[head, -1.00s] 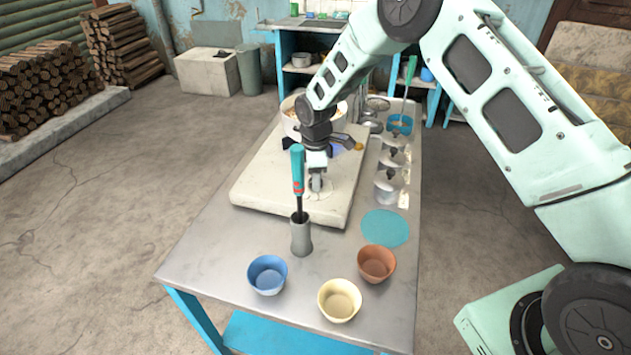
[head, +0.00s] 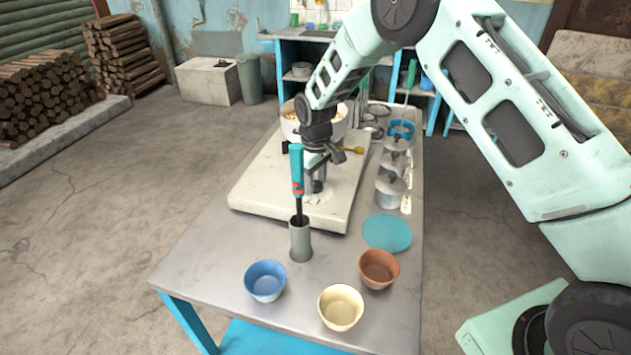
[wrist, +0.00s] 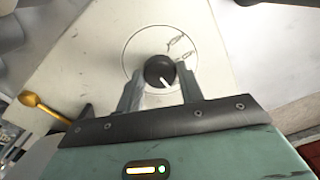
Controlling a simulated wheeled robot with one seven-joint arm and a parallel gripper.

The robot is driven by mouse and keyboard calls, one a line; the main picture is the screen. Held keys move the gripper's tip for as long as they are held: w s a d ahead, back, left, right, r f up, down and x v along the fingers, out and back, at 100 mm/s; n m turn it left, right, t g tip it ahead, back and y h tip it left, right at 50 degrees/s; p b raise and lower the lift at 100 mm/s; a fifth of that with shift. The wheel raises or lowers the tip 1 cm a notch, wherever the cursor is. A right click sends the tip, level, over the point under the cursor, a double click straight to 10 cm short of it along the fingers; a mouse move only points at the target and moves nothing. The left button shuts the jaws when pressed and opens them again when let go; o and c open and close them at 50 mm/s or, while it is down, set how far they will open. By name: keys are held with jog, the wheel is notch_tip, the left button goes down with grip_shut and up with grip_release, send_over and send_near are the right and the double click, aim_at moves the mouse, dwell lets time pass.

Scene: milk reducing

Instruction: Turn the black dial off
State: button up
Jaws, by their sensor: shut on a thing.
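The black dial (wrist: 159,70) has a white pointer mark and sits in a ring printed on the cream stove top (wrist: 85,60). In the wrist view the pointer is toward the bottom, slightly right. My gripper (wrist: 161,80) is closed on the dial, one grey finger at each side. In the head view my gripper (head: 317,186) is low over the front part of the stove (head: 262,185), and my wrist and fingers largely hide the dial there.
A teal-handled tool (head: 297,170) stands in a grey holder (head: 301,242) close in front of my gripper. A pot (head: 290,122) with food is behind it. Lidded canisters (head: 390,188) line the right side. Blue (head: 265,281), cream (head: 341,308) and brown (head: 379,270) bowls stand at the front.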

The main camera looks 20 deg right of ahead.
aim_at(316, 184)
dwell(0.4)
jog(key=o, duration=1)
jog(key=shift+r, duration=0.1)
notch_tip(316, 184, up, 17)
jog(key=b, duration=0.2)
jog(key=shift+r+b, duration=0.15)
jog(key=shift+b, duration=0.15)
